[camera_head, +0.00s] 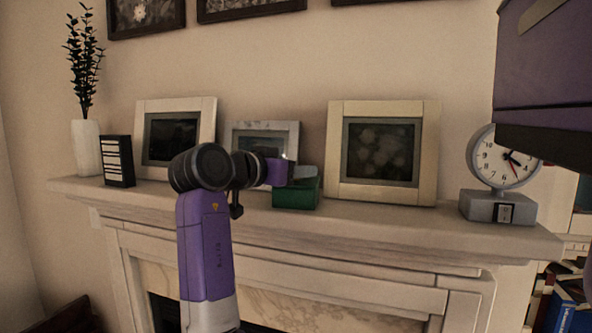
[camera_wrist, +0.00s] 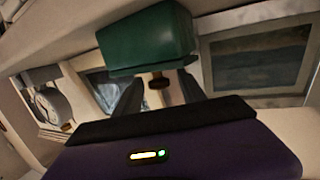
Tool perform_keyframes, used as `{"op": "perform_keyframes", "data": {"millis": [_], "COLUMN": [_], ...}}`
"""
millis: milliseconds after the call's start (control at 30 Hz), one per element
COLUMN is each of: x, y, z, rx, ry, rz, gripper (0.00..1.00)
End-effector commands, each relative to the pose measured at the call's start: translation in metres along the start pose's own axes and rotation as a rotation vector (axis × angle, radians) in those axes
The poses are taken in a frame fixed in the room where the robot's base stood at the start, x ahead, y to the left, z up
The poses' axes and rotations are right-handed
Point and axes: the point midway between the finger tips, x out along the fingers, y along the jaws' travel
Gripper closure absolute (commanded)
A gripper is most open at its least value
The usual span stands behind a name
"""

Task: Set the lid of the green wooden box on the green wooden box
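The green wooden box (camera_head: 296,194) stands on the mantel near its middle, in front of a small picture frame. In the wrist view, where the scene is upside down, the green box (camera_wrist: 145,38) fills the upper middle. The lid (camera_wrist: 150,69) shows there as a darker green band along the box's edge, with a brown knob (camera_wrist: 158,81) on it. It appears to lie on the box; I cannot tell if it is flush. My gripper (camera_wrist: 160,88) is open, with its dark fingers on either side of the knob and gaps visible. In the head view my wrist partly hides the box.
Picture frames (camera_head: 384,196) stand on the mantel (camera_head: 390,216), left, behind and right of the box. A clock (camera_head: 498,206) stands at the right end. A black letter board (camera_head: 117,161) and a white vase (camera_head: 86,148) stand at the left.

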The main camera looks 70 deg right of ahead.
Motion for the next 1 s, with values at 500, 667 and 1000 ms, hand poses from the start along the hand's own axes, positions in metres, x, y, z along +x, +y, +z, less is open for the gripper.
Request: {"op": "perform_keyframes", "data": {"millis": [500,667,1000], "x": [-0.024,-0.057,-0.111], "y": [-0.001,-0.001,0.000], "z": [0.002,0.003,0.001], "rx": [0.003,0.002,0.001], "ry": [0.001,0.000,0.000], "rz": [-0.003,-0.004,-0.001], "gripper": [0.52,0.52,0.52]}}
